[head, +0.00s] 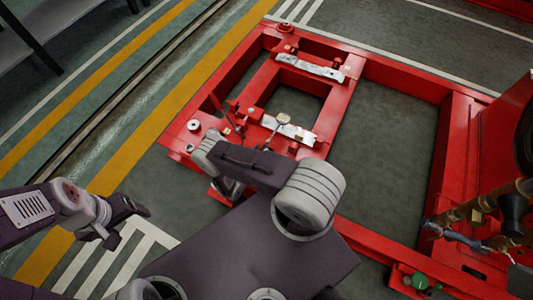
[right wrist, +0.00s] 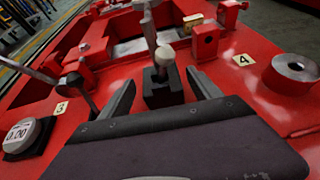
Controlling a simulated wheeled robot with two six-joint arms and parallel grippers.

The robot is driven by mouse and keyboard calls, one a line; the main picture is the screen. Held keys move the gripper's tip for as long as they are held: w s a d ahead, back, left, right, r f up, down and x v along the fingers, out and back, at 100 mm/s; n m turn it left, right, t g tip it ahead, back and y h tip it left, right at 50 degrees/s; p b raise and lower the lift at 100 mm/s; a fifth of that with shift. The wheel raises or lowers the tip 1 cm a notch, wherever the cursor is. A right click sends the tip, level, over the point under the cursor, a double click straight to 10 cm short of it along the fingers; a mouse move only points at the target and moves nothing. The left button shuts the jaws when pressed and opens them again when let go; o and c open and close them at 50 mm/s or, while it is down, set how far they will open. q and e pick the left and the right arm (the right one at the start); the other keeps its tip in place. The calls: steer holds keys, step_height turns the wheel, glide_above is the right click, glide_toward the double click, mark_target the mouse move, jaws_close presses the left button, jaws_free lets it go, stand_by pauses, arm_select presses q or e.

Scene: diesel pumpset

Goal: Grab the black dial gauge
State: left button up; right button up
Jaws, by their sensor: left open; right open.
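A round gauge with a pale face reading 0.00 and a black base (right wrist: 22,137) sits on the red frame at the left of the right wrist view, by label 3. It is outside the jaws of my right gripper (right wrist: 161,80). That gripper is open. A black block (right wrist: 163,91) with a pale metal cylinder on top stands beyond and between its fingers, with no clear contact. I cannot pick out the gauge surely in the head view, where my right arm covers part of the frame. My left gripper (head: 128,227) is open and empty over the floor.
The red frame (head: 378,68) has raised rails and open bays. A steel ring (right wrist: 296,67) by label 4, a lever (right wrist: 80,92) and red brackets (right wrist: 205,43) stand near my right gripper. Pipes and a hose (head: 462,238) are at the right.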

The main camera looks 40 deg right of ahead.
mark_target(269, 148)
steer(key=x, duration=0.1)
steer(key=b+x, duration=0.1)
steer(key=x, duration=0.1)
steer(key=shift+s+d+f+b, duration=0.1)
steer(key=shift+d+f+b, duration=0.2)
steer(key=shift+w+d, duration=0.25)
steer(key=shift+d, duration=0.15)
steer(key=shift+r, duration=0.1)
jaws_close()
steer(key=shift+r, duration=0.1)
step_height(269, 148, up, 4)
steer(key=p, duration=0.3)
steer(key=shift+r+p, duration=0.2)
steer(key=shift+p, duration=0.15)
steer(key=s+a+r+p, duration=0.1)
steer(key=s+r+p, duration=0.5)
steer(key=s, duration=0.5)
steer(key=shift+s+a+r+p, duration=0.3)
steer(key=shift+r+p, duration=0.05)
steer(key=shift+p, duration=0.3)
